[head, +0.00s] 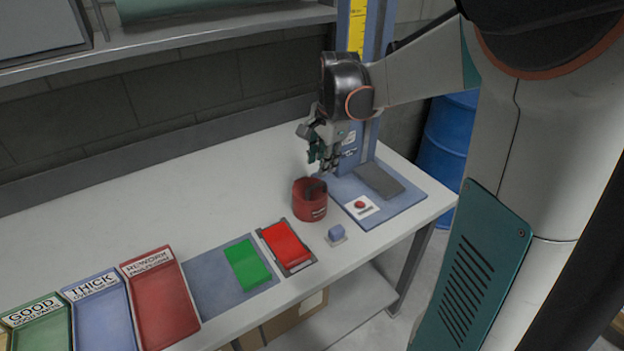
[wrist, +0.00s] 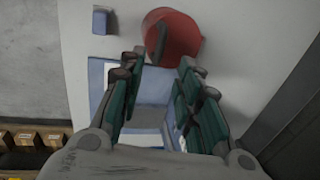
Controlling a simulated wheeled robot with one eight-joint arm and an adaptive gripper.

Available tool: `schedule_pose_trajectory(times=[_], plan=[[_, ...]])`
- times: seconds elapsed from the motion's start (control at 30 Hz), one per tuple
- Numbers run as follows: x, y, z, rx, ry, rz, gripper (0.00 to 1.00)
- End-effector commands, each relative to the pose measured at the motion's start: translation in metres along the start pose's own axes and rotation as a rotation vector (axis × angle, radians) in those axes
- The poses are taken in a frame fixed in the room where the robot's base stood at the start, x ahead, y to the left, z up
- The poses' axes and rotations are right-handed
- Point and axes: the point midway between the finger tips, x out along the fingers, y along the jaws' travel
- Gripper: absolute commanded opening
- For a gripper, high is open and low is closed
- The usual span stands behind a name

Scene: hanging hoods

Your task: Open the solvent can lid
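The red solvent can (head: 309,207) stands upright on the white bench. A dark piece (head: 315,188), which looks like its lid or handle, shows at its top. In the wrist view the can (wrist: 182,36) is at the top, beyond the fingertips, with the dark piece (wrist: 156,40) on its left side. I cannot tell how far the lid is open. My gripper (head: 325,165) hangs above and slightly right of the can, apart from it. In the wrist view its green-padded fingers (wrist: 162,65) are spread with nothing between them.
A blue board (head: 405,205) with a grey plate (head: 379,181) and a red button (head: 360,205) lies right of the can. The bench left of the can is clear.

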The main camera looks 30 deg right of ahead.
Motion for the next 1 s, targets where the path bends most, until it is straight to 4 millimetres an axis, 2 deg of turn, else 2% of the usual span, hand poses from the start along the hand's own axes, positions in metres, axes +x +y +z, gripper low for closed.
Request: schedule_pose_trajectory(times=[0.03, 0.2, 0.4, 0.57, 0.83, 0.87, 1.0], plan=[[0.014, 0.000, 0.000, 0.000, 0.000, 0.000, 0.31], [0.045, 0.000, 0.000, 0.001, 0.000, 0.000, 0.31], [0.070, 0.000, 0.000, 0.001, 0.000, 0.000, 0.31], [0.077, 0.000, 0.000, 0.001, 0.000, 0.000, 0.31], [0.078, 0.000, 0.000, 0.001, 0.000, 0.000, 0.31], [0.078, 0.000, 0.000, 0.001, 0.000, 0.000, 0.29], [0.078, 0.000, 0.000, 0.001, 0.000, 0.000, 0.00]])
